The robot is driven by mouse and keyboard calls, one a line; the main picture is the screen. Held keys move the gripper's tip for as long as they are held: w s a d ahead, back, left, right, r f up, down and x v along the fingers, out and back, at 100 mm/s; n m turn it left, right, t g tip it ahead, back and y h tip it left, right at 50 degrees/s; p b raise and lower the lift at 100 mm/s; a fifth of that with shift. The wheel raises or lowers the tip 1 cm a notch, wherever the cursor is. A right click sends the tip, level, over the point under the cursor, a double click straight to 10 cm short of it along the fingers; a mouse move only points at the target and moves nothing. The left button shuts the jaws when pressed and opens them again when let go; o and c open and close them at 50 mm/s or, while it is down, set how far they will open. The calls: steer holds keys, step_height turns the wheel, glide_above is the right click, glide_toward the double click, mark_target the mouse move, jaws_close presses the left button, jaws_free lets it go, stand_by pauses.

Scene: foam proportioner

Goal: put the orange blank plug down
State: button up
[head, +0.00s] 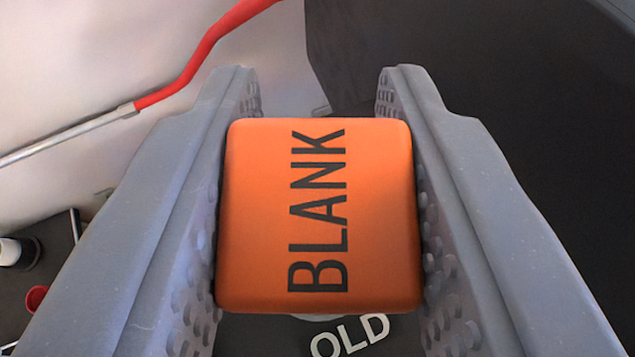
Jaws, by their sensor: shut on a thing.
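The orange blank plug (375,220) is a rounded square block with "BLANK" in dark letters on its face. It fills the middle of the head view. My gripper (318,95) is shut on it, with one grey perforated finger against its left side and one against its right side. The plug hides most of what lies beneath it, so I cannot tell whether it touches the surface below.
A dark surface with white letters reading "OLD" (350,335) shows below the plug. A red-handled metal bar (180,88) crosses the upper left before a pale wall. A large dark panel (520,75) stands at upper right. Small red (36,297) and black-and-white (18,252) items lie at lower left.

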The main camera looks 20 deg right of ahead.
step_height(320, 180, down, 2)
steer(key=shift+f+b, duration=0.15)
steer(key=shift+b, duration=0.15)
steer(key=shift+s+f, duration=0.1)
steer(key=shift+f, duration=0.05)
steer(key=o, duration=1.1)
steer(key=shift+c, duration=0.2)
steer(key=v, duration=1.2)
